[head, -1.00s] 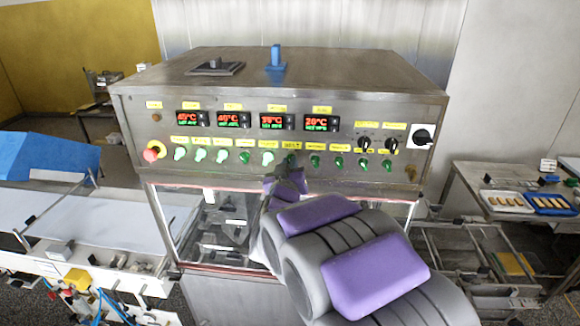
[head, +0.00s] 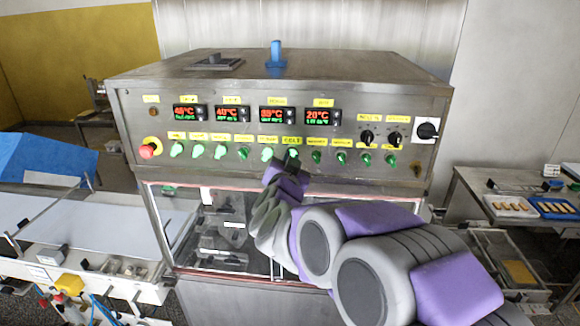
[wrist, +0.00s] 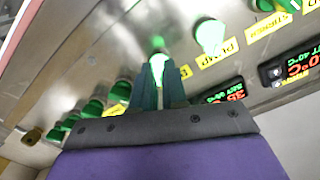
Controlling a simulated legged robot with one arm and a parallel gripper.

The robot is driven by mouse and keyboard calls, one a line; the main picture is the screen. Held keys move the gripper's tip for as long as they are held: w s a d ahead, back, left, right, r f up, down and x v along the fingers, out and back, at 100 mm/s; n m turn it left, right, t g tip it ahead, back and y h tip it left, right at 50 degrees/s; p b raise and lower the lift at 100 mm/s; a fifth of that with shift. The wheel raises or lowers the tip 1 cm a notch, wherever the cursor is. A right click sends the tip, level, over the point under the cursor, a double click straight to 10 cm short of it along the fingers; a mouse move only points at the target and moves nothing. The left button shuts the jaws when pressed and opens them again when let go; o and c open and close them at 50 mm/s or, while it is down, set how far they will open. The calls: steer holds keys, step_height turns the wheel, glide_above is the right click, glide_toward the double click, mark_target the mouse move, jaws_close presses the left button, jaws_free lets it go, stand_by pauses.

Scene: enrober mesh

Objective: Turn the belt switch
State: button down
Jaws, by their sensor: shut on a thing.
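The belt switch (head: 292,153) is a green knob under the yellow BELT label (head: 292,140) in the lower row of the control panel. My gripper (head: 291,160) reaches up to it from below and hides part of it in the head view. In the wrist view, my gripper's two teal fingers (wrist: 160,80) are closed on the belt switch (wrist: 157,62), which glows bright green between the tips. Its exact angle is hard to read behind the fingers.
A red emergency stop (head: 149,148) is at the panel's far left. Black rotary knobs (head: 366,136) sit at upper right. A glass window (head: 225,228) lies below.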

steer(key=shift+r+m, duration=0.1)
steer(key=shift+m, duration=0.5)
steer(key=c, duration=1.2)
jaws_free()
steer(key=shift+o, duration=0.2)
steer(key=shift+s, duration=0.1)
steer(key=s, duration=1.7)
steer(key=shift+a+b, duration=0.4)
